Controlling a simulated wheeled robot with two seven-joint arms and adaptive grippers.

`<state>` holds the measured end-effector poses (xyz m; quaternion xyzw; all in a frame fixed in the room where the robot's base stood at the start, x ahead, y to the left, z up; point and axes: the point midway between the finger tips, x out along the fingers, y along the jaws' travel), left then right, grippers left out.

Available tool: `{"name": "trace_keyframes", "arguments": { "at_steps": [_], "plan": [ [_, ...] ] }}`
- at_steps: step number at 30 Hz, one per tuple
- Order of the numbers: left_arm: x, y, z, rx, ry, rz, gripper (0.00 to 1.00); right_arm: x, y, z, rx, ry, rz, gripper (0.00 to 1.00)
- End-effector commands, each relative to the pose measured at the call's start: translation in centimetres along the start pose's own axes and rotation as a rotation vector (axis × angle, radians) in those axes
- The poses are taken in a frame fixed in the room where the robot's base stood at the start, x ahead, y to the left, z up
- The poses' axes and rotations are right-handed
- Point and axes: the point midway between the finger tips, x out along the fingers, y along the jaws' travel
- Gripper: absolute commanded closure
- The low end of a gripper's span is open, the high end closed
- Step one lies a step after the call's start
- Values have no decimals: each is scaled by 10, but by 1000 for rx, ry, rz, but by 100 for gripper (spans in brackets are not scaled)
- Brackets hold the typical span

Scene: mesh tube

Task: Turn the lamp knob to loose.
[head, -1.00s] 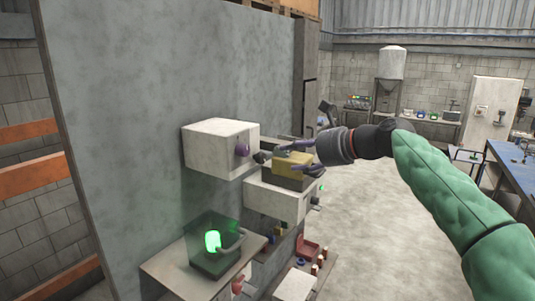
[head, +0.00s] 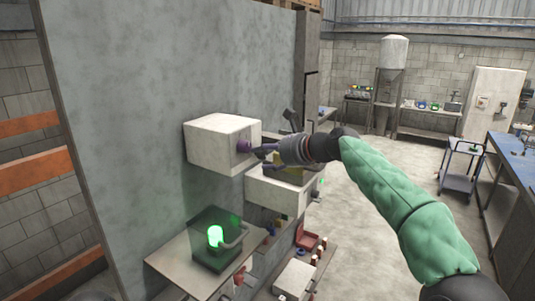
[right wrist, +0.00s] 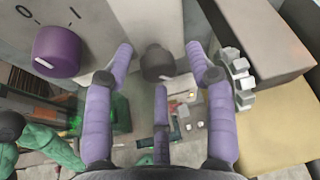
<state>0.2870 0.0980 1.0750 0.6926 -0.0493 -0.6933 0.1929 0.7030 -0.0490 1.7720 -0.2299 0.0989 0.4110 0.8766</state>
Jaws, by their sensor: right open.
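A purple knob (head: 243,146) sits on the front of the white box (head: 212,148) on the wall. In the right wrist view the purple knob (right wrist: 57,51) is at the upper left, outside the fingers, beside "0" and "I" marks. A dark grey knob (right wrist: 156,64) shows between the fingertips; I cannot tell whether they touch it. My right gripper (head: 262,156) is open, its purple fingers close to the box front. It also shows in the right wrist view (right wrist: 159,60). A lit green lamp (head: 215,236) stands inside a dark clear case below. My left gripper is not in view.
A second white box (head: 272,192) juts out behind and below my right gripper. A shelf (head: 172,262) carries the lamp case. Red and white small items (head: 306,240) lie lower right. Open floor (head: 370,220) is to the right.

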Motion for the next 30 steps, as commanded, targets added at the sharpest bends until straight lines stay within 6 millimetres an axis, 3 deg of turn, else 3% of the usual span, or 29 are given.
{"name": "trace_keyframes", "arguments": {
  "at_steps": [3,4,9,20,30],
  "plan": [
    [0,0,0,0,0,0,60,0,0,0,0,0,0,44],
    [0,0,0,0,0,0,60,0,0,0,0,0,0,50],
    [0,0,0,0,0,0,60,0,0,0,0,1,0,98],
    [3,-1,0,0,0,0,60,1,0,-2,-26,2,-11,98],
    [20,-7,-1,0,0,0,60,1,2,-4,-218,3,-90,98]
  ]
}}
